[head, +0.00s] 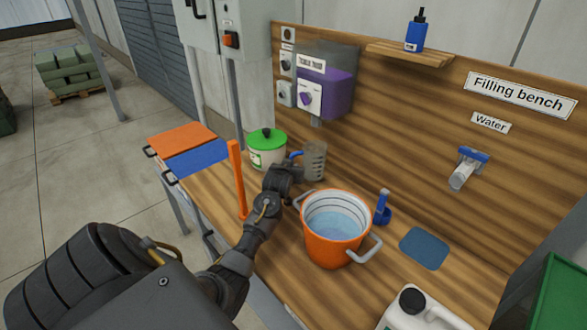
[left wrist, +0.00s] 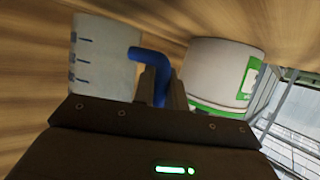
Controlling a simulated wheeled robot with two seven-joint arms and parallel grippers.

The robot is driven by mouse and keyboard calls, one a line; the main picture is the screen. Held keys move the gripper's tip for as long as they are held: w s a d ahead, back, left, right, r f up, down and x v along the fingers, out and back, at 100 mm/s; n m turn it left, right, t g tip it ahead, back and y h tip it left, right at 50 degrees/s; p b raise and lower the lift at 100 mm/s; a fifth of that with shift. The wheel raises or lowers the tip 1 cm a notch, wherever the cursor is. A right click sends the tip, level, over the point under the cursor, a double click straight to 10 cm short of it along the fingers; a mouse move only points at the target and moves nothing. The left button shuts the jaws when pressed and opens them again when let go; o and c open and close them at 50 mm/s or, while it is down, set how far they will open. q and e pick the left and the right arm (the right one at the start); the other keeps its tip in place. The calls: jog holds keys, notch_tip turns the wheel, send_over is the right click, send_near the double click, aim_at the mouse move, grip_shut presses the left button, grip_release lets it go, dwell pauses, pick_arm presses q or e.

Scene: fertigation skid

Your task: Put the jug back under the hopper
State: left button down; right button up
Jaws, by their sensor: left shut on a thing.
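The clear jug (head: 314,162) has a blue handle and stands upright near the bench's back board. My left gripper (head: 292,170) is shut on the blue handle; the jug (left wrist: 103,62) and the blue handle (left wrist: 150,62) between the fingers also show in the left wrist view. The hopper (head: 325,92) is a clear box with purple contents on the back board, its spout (head: 316,122) above the jug in the head view. I cannot tell whether the jug touches the bench or is exactly under the spout. My right gripper is not in view.
A white tub with a green lid (head: 267,148) stands just left of the jug. An orange bucket of water (head: 336,240) is in front, and an orange upright bar (head: 237,180) is left of my arm. A blue scoop (head: 383,210) and blue mat (head: 424,248) are to the right.

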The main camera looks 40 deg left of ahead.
pick_arm(q)
jog(key=shift+w+a+f, duration=0.3)
jog(key=shift+w+f, duration=0.15)
jog(key=shift+w, duration=0.1)
jog(key=shift+w+a+f, duration=0.3)
jog(key=shift+w+f, duration=0.15)
jog(key=shift+w, duration=0.05)
jog(key=shift+f, duration=0.1)
jog(key=shift+f, duration=0.15)
jog(key=c, duration=1.4)
grip_release()
jog(key=shift+c, duration=0.2)
jog(key=shift+b+v, duration=0.3)
jog(key=shift+v, duration=3.6)
